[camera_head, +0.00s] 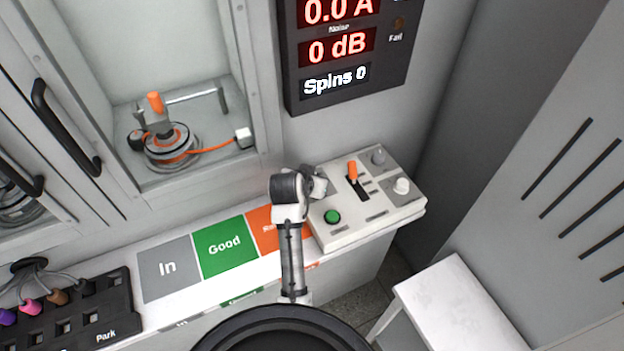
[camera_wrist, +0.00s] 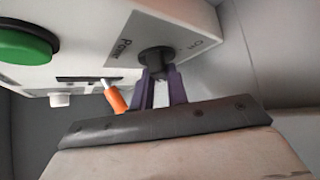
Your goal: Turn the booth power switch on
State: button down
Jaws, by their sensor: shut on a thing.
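The booth power switch (camera_wrist: 157,57) is a dark round knob with "Power" printed beside it on the control box (camera_wrist: 100,28). Small position markings are also printed near it; I cannot tell which one the knob points to. My gripper (camera_wrist: 161,80) has its two purple fingers closed around the knob in the wrist view. In the head view my gripper (camera_head: 318,183) is at the upper left corner of the control box (camera_head: 376,212), and the arm hides the switch there.
The box carries a green button (camera_head: 332,216), an orange lever (camera_head: 352,170), a grey knob (camera_head: 378,156) and a white knob (camera_head: 402,186). The display (camera_head: 345,50) above reads 0.0 A, 0 dB and Spins 0. A glazed booth with a motor (camera_head: 168,145) stands left.

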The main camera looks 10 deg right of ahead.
dwell(0.4)
jog(key=c, duration=1.4)
grip_release()
jog(key=b+v, duration=0.2)
jog(key=v, duration=1.1)
jog(key=shift+s+a+r, duration=0.2)
jog(key=shift+a+r, duration=0.05)
jog(key=shift+r, duration=0.05)
